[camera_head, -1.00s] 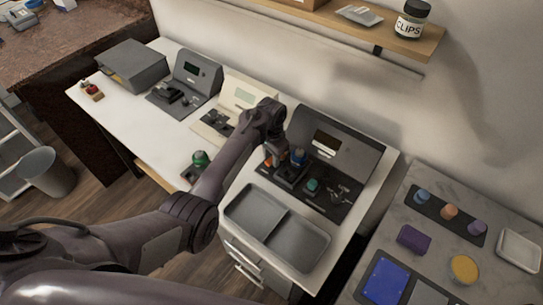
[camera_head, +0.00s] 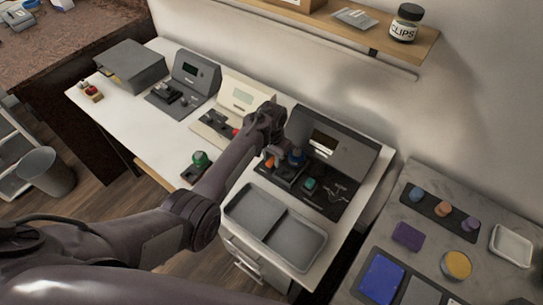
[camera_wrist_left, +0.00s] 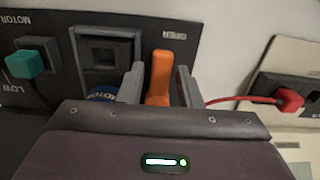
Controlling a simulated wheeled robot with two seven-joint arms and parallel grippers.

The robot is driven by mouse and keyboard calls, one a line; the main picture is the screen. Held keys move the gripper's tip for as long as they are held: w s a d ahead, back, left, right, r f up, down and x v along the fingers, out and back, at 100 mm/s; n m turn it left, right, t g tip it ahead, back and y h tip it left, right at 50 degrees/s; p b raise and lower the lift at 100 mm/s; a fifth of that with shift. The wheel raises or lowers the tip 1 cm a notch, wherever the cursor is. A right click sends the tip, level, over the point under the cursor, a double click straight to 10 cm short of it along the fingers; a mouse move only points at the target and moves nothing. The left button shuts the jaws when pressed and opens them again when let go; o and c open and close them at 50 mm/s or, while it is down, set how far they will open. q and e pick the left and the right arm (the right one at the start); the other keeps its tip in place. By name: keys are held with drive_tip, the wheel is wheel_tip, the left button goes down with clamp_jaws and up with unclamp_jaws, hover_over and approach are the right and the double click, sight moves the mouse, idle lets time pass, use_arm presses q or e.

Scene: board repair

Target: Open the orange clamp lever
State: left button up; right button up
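The orange clamp lever (camera_wrist_left: 160,75) stands upright between the two fingers of my left gripper (camera_wrist_left: 160,85) in the left wrist view. The fingers are apart, with a gap visible on each side of the lever. In the head view the lever (camera_head: 270,162) shows as a small orange spot just below my left gripper (camera_head: 274,150), at the left end of the dark test station (camera_head: 318,190). A blue round part (camera_wrist_left: 103,94) is partly hidden behind the left finger; it also shows in the head view (camera_head: 297,157). My right gripper is not in view.
A green-teal knob (camera_wrist_left: 25,64) and a dark square socket (camera_wrist_left: 105,48) are beside the lever. A red plug with a cable (camera_wrist_left: 288,99) is at the right. A grey two-part tray (camera_head: 275,228) lies in front of the station.

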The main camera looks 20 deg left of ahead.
sight(272, 161)
use_arm(q)
drive_tip(key=shift+o, duration=0.9)
wheel_tip(272, 161, up, 8)
drive_tip(key=shift+f, duration=0.15)
